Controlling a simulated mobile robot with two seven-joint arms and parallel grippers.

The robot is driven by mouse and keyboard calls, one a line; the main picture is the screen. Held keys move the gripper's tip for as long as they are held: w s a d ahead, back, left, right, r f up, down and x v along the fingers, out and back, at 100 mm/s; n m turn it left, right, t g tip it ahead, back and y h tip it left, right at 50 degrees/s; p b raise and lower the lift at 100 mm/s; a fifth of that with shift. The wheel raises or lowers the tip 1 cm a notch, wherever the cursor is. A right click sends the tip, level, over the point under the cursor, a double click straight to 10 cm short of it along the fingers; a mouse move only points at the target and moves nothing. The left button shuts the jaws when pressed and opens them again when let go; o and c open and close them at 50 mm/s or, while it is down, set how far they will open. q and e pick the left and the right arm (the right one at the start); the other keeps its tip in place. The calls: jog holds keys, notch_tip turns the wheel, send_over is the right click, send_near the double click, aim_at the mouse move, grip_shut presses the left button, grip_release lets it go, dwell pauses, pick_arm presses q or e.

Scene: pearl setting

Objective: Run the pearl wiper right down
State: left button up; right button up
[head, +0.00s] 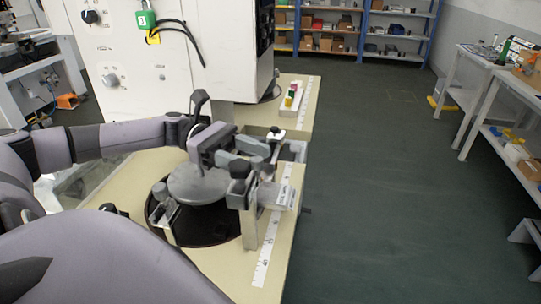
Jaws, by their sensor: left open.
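A small metal fixture (249,226) with upright posts and a labelled block (284,196) stands at the right edge of a cream bench (225,268), partly over a dark round plate (208,236). A part with a black knob (275,133) stands at its far side. I cannot tell which part is the pearl wiper, because my left gripper and wrist cover much of the fixture. My left gripper (256,158) is open at the top of the fixture, close to the knobbed part. I cannot tell whether it touches. My right gripper is out of view.
A white machine cabinet (165,75) with a green padlock (145,19) stands behind the bench. A button box (292,96) sits farther along. A ruler strip (267,245) runs along the bench's right edge. Open floor (390,190) lies to the right, before side tables (505,75).

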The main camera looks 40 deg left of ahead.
aim_at(262, 161)
pick_arm(q)
jog(key=shift+w+d+p, duration=0.2)
jog(key=shift+d, duration=0.75)
jog(key=shift+w+d+p, duration=0.15)
jog(key=shift+w+d, duration=0.05)
jog(key=shift+d, duration=0.7)
